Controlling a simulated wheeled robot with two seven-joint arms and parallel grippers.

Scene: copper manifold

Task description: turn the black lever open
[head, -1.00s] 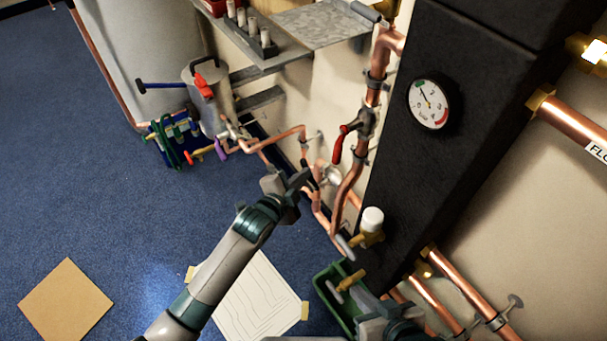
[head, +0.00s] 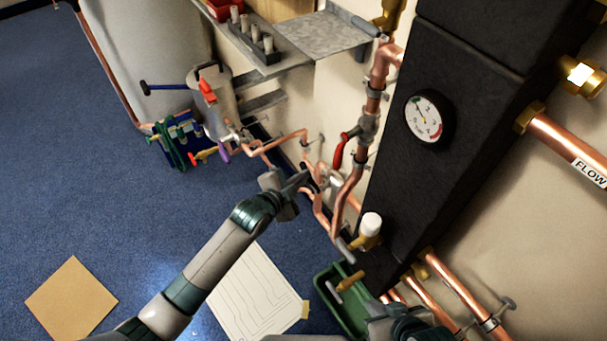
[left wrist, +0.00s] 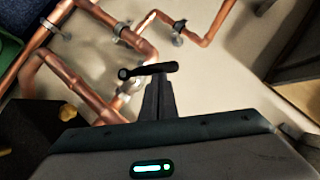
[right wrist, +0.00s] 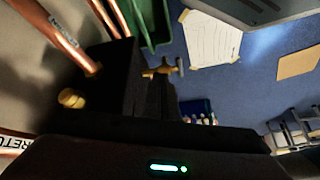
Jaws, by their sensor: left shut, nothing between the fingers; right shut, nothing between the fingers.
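The black lever (left wrist: 130,72) is a short dark bar on a valve in the copper pipework. In the left wrist view it lies across the tips of my left gripper (left wrist: 158,76), at or just beyond them; I cannot tell whether they touch. The fingers are together with nothing between them. In the head view my left gripper (head: 302,180) points at the low pipes by the wall, and the lever is hard to separate from its fingers. My right gripper (right wrist: 157,84) is shut and empty, near a brass tap (right wrist: 160,70) that also shows in the head view (head: 350,282).
A red-handled valve (head: 340,153) sits on the copper riser, right of my left gripper. The black casing with a gauge (head: 422,117) stands at right. A white-capped brass valve (head: 371,224) and a green bin (head: 323,276) are below. A grey shelf (head: 325,35) juts out above.

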